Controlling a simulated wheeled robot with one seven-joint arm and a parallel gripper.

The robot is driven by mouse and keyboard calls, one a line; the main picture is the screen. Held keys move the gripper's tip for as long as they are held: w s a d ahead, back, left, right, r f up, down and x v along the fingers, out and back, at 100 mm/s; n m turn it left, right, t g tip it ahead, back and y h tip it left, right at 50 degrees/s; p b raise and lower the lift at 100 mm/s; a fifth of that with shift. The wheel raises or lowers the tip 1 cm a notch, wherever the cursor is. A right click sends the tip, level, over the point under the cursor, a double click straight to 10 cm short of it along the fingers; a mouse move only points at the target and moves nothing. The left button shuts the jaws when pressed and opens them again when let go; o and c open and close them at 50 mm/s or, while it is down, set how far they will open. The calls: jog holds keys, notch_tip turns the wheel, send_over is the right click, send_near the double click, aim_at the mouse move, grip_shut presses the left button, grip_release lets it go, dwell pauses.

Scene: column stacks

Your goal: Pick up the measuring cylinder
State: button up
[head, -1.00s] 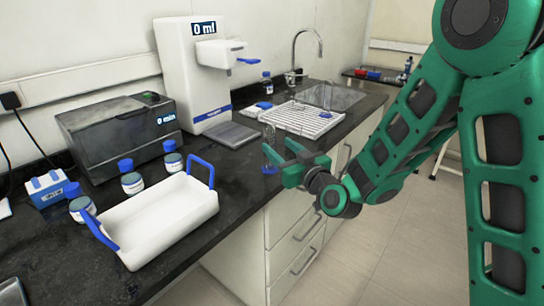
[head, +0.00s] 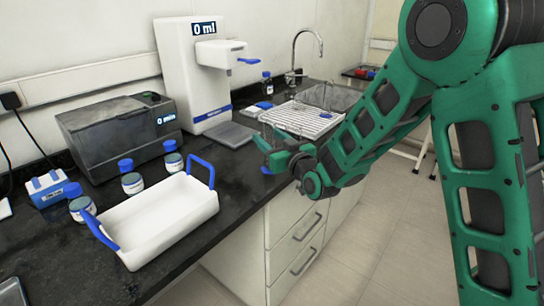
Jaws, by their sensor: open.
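The measuring cylinder (head: 266,170) stands on the dark counter near its front edge, right of the white tray. Its blue base shows below my gripper; its clear body is mostly hidden behind the green fingers. My gripper (head: 265,151) is open at the cylinder's height, with its fingers pointing left over the counter. The fingers overlap the cylinder in the picture. I cannot tell whether the cylinder is fully between them or touching.
A white tray with blue handles (head: 172,216) stands at the front left. A white dispenser (head: 190,80) and a grey machine (head: 118,135) stand behind. A white drying rack (head: 300,118) lies beyond the gripper, near the sink. Several blue-capped bottles stand behind the tray.

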grip_shut()
jog(key=shift+r, duration=0.15)
